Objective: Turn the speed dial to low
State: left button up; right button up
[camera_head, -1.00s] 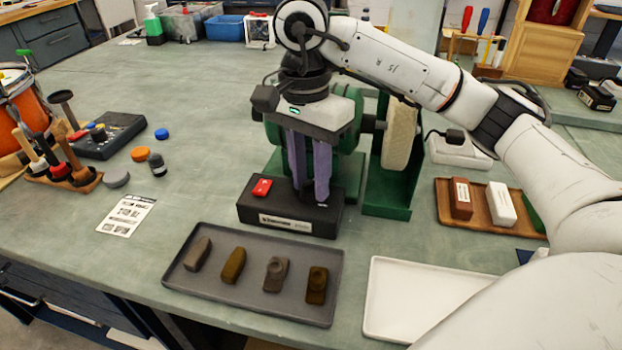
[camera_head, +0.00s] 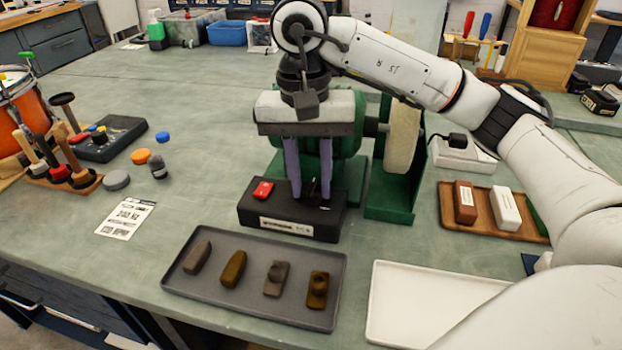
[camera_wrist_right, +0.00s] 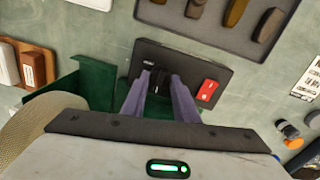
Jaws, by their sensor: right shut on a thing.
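The black control box (camera_head: 290,213) of the green buffing machine (camera_head: 345,145) sits at the middle of the bench. On its top are a red switch (camera_head: 262,190) and the dark speed dial (camera_head: 314,189). The dial also shows in the right wrist view (camera_wrist_right: 159,82), between the purple fingertips. My right gripper (camera_head: 311,195) points down at the box, and its fingers are shut on the dial, one on each side. The dial's pointer and the small markings are too small or covered to read. My left gripper is in no view.
A grey tray (camera_head: 212,297) with several brown and grey pieces lies in front of the box. A white empty tray (camera_head: 378,310) lies to its right. A wooden tray (camera_head: 452,220) holds bars. The pale buffing wheel (camera_head: 402,140) stands close to the right gripper.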

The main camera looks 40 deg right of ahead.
jog(key=shift+r, duration=0.1)
dwell(0.3)
jog(key=o, duration=1.1)
jog(key=shift+c, duration=0.2)
jog(key=shift+r, duration=0.35)
notch_tip(320, 180, up, 10)
jog(key=p, duration=0.3)
jog(key=shift+w+a+f, duration=0.15)
jog(key=shift+a+f, duration=0.05)
